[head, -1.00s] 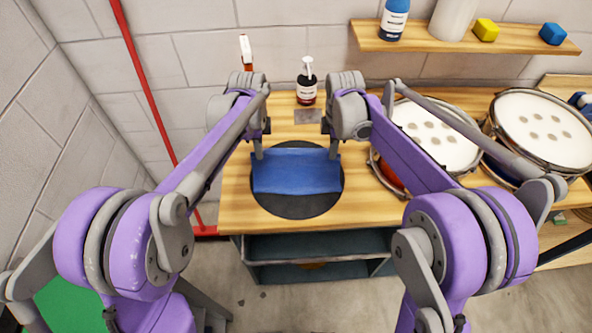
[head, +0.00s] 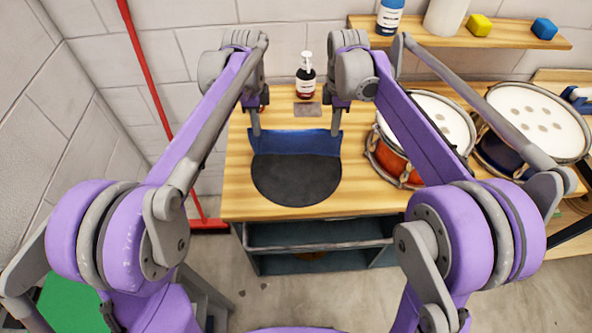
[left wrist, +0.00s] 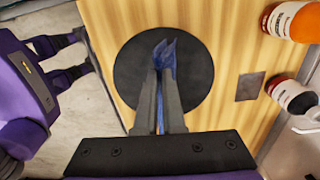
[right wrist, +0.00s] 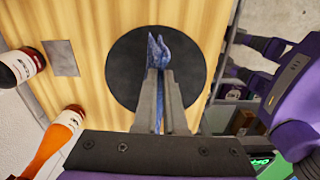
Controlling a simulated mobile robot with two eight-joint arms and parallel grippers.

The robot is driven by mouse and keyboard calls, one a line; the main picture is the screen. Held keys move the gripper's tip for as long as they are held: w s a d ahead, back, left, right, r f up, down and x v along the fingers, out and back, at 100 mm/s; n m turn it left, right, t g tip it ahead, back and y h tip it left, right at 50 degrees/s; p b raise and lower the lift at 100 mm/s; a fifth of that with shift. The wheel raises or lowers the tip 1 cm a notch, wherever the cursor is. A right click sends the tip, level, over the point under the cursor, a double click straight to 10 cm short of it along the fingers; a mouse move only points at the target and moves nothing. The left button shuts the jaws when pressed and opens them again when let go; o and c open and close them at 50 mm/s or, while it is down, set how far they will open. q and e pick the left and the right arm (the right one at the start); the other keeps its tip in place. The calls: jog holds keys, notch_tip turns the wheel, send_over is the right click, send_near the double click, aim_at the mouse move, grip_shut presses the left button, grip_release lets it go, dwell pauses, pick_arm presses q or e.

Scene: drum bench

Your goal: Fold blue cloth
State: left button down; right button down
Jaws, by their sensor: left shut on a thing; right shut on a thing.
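The blue cloth (head: 295,142) hangs between my two grippers over the far part of a round dark mat (head: 297,182). My left gripper (head: 255,133) is shut on the cloth's left end. My right gripper (head: 335,132) is shut on its right end. In the left wrist view the cloth (left wrist: 165,55) sticks out past the closed fingertips (left wrist: 160,75). In the right wrist view the cloth (right wrist: 157,50) also shows beyond the closed fingertips (right wrist: 160,75). Whether its lower edge touches the mat is hard to tell.
A pump bottle (head: 305,76) and a small grey plate (head: 307,110) are behind the mat on the wooden bench (head: 240,195). Drums (head: 400,155) stand to the right. A shelf (head: 480,42) with bottles and blocks is above. The near part of the mat is bare.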

pick_arm(q)
jog(key=shift+w+r, duration=0.15)
jog(key=shift+r, duration=0.2)
pick_arm(e)
jog(key=shift+w+r, duration=0.15)
jog(key=shift+r, duration=0.15)
